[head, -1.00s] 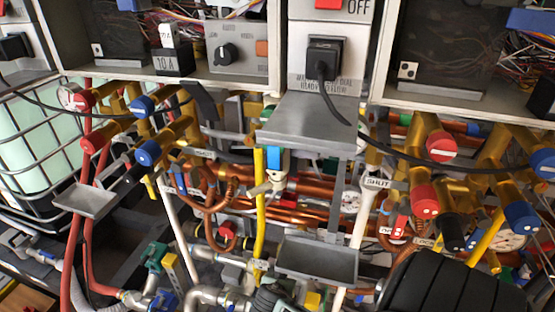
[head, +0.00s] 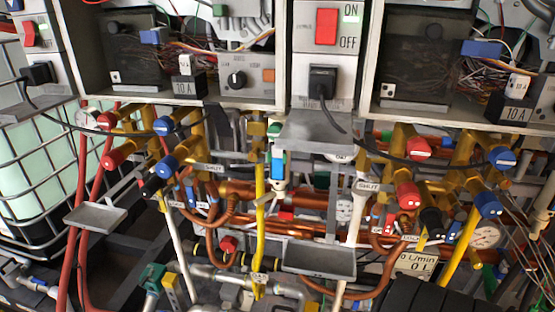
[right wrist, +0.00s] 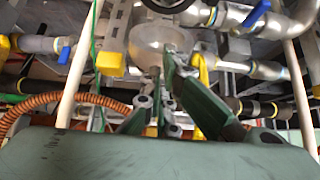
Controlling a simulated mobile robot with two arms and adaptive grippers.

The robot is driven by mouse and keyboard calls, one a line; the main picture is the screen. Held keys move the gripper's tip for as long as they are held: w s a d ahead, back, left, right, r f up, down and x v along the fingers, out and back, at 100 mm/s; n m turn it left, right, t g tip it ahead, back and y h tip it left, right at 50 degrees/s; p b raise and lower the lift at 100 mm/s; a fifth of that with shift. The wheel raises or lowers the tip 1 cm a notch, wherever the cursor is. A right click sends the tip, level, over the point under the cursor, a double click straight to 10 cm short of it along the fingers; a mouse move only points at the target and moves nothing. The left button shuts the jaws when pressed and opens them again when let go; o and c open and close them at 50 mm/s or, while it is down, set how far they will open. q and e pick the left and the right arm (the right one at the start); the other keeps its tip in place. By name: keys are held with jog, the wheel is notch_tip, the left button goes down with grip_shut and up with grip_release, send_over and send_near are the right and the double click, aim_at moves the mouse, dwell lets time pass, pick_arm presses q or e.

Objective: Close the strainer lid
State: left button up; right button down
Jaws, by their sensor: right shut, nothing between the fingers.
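In the right wrist view, a rounded pale metal piece (right wrist: 165,42) sits among the pipes at upper middle. It may be the strainer or its lid; I cannot tell which, nor whether the lid is open. My right gripper (right wrist: 163,72) has dark green fingers, shut and empty, pointing up the picture. Its tips overlap the lower part of the metal piece in the picture; contact cannot be told. In the head view I cannot make out the strainer clearly. My left gripper is in neither view.
Silver pipes with blue-handled valves (right wrist: 258,14) surround the fingers in the right wrist view, with an orange corrugated hose (right wrist: 60,100) at left. In the head view, grey trays (head: 318,261) and pipes crowd the space below the heater boxes. A caged tank (head: 38,165) stands left.

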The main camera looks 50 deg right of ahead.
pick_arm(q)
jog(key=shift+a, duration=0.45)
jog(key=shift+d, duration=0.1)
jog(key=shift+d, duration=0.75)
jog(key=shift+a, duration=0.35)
